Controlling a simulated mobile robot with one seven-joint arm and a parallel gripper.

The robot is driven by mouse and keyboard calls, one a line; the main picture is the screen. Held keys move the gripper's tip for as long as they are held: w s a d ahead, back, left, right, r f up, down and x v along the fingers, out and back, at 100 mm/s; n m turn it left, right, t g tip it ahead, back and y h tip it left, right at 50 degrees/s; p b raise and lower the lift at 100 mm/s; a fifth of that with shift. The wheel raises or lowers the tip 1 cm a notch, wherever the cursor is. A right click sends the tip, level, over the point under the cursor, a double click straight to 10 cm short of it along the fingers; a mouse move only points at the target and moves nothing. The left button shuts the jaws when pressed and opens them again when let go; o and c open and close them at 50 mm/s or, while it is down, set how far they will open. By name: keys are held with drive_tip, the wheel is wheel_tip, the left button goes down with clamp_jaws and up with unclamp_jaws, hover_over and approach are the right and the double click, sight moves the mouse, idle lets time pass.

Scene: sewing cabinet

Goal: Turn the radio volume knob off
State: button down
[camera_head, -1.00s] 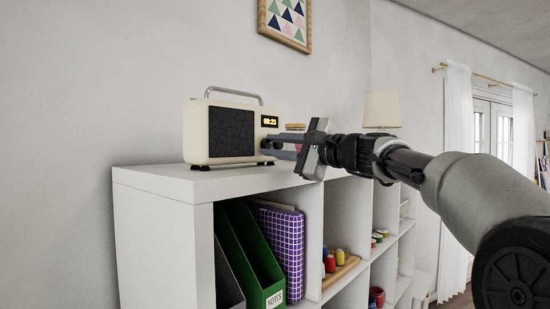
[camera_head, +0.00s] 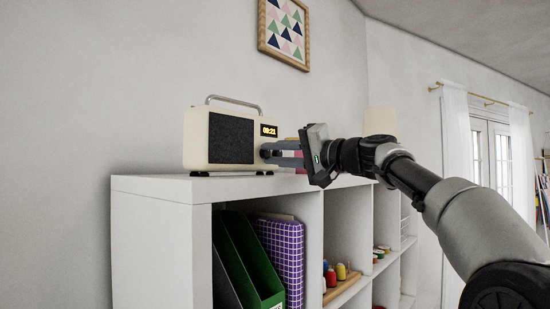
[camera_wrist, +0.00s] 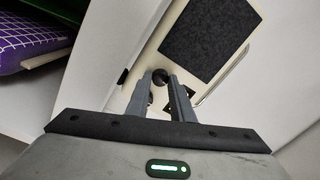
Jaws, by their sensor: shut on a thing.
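The cream radio (camera_head: 224,138) with a dark speaker front, a lit display and a metal handle stands upright on top of the white cabinet. It also shows in the wrist view (camera_wrist: 171,38), tilted in the picture. The dark round volume knob (camera_wrist: 160,77) is on the radio's front, below the display. My gripper (camera_head: 268,153) reaches in from the right at the radio's front. In the wrist view my gripper (camera_wrist: 160,80) has its two fingers on either side of the knob, shut on it. A second dark round part (camera_wrist: 150,99) shows between the fingers.
The white cabinet (camera_head: 155,190) has open compartments with green files (camera_head: 242,255), a purple checked box (camera_head: 283,255) and thread spools (camera_head: 335,275). A lampshade (camera_head: 380,121) stands behind my arm. A framed picture (camera_head: 285,28) hangs above. The cabinet top left of the radio is clear.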

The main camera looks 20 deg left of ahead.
drive_tip(key=shift+n, duration=0.7)
drive_tip(key=c, duration=1.8)
unclamp_jaws()
drive_tip(key=shift+d, duration=0.1)
drive_tip(key=shift+d+f+b, duration=0.1)
drive_tip(key=shift+d+b, duration=0.2)
drive_tip(key=shift+b, duration=0.1)
drive_tip(key=b+v, duration=0.4)
drive_tip(key=v, duration=1.2)
drive_tip(key=shift+s+d+b, duration=0.2)
drive_tip(key=shift+d+b, duration=0.1)
drive_tip(key=shift+b, duration=0.05)
